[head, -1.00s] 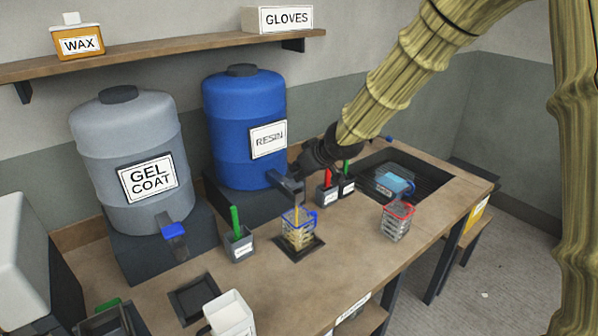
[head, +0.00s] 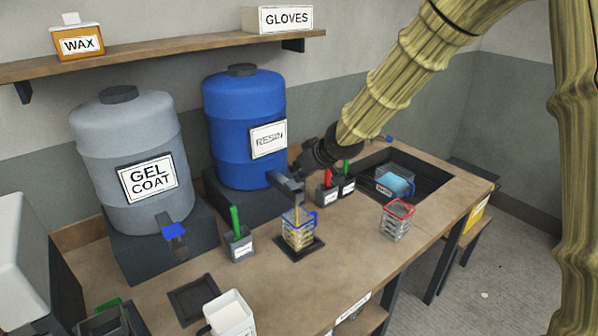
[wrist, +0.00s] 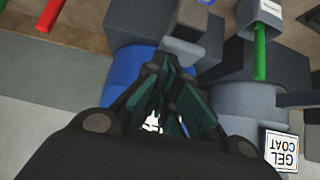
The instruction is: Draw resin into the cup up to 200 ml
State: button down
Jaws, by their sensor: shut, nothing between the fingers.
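The blue resin drum (head: 232,120) stands at the back of the bench with its dark tap (head: 287,185) pointing forward. A clear cup with a blue rim (head: 299,232) stands upright on a dark square pad below the tap. An amber streak runs from the tap into the cup, and amber resin shows inside; the level against its marks is too small to read. My gripper (head: 297,178) is at the tap, its fingertips partly hidden in the head view. In the wrist view my gripper (wrist: 165,105) is shut and empty beside the blue drum (wrist: 125,75).
A grey gel coat drum (head: 128,160) stands left. A pot with a green stick (head: 239,243), pots with red and green sticks (head: 327,193), a red-rimmed cup (head: 397,220) and a sunken dark tray (head: 425,185) surround the cup. The front bench is partly clear.

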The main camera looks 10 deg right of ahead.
jog(key=shift+s+f, duration=0.15)
jog(key=shift+f, duration=0.05)
dwell(0.6)
notch_tip(320, 180, up, 4)
jog(key=p, duration=0.4)
jog(key=shift+r, duration=0.25)
jog(key=b+v, duration=0.2)
jog(key=v, duration=0.7)
jog(key=shift+s+d+r+b, duration=0.2)
jog(key=shift+d+r+b, duration=0.1)
jog(key=shift+b, duration=0.1)
jog(key=shift+f, duration=0.1)
dwell(0.8)
